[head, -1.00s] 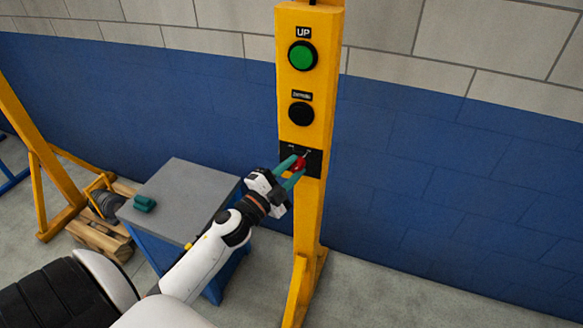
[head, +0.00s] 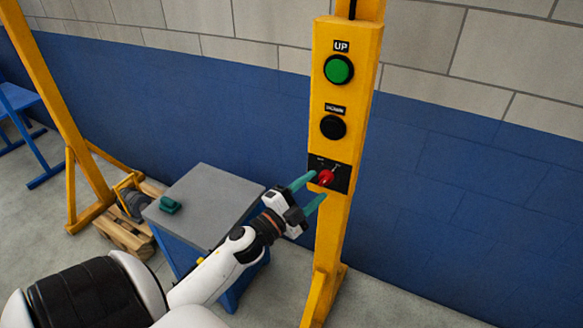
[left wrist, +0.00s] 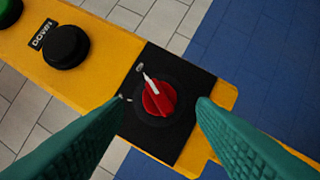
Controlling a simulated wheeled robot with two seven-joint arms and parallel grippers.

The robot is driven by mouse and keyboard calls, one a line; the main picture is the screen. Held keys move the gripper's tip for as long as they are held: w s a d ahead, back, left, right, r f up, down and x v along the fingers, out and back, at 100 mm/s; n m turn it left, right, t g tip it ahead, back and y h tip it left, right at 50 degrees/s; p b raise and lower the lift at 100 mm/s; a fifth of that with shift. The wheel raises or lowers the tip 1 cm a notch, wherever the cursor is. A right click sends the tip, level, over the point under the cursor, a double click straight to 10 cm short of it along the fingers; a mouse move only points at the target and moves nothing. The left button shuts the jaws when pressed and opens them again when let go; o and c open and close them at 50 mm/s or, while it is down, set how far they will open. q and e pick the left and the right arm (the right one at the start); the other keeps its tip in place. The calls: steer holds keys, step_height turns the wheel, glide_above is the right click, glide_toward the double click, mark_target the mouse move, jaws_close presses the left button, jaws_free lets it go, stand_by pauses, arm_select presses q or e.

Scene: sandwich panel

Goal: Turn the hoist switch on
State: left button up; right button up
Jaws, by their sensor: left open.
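The hoist switch is a red rotary knob (head: 325,177) with a white pointer on a black plate (head: 344,181), low on the yellow control panel (head: 346,95). The knob (left wrist: 158,98) also shows in the left wrist view, its pointer aimed at a small label (left wrist: 139,66) on the plate. My left gripper (head: 316,188) is open in front of the plate. Its two green fingers stand on either side of the knob, with gaps between them and it in the left wrist view (left wrist: 162,108). My right gripper is not in view.
Above the switch are a black DOWN button (head: 333,127) and a green UP button (head: 339,69). A grey-topped blue cabinet (head: 215,190) with a small green object (head: 171,205) stands left of the post. A wooden pallet (head: 124,238) lies further left.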

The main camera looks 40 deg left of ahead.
arm_select(q)
steer(key=b+v, duration=0.2)
steer(key=v, duration=0.7)
steer(key=shift+s+b, duration=0.25)
steer(key=shift+b, duration=0.05)
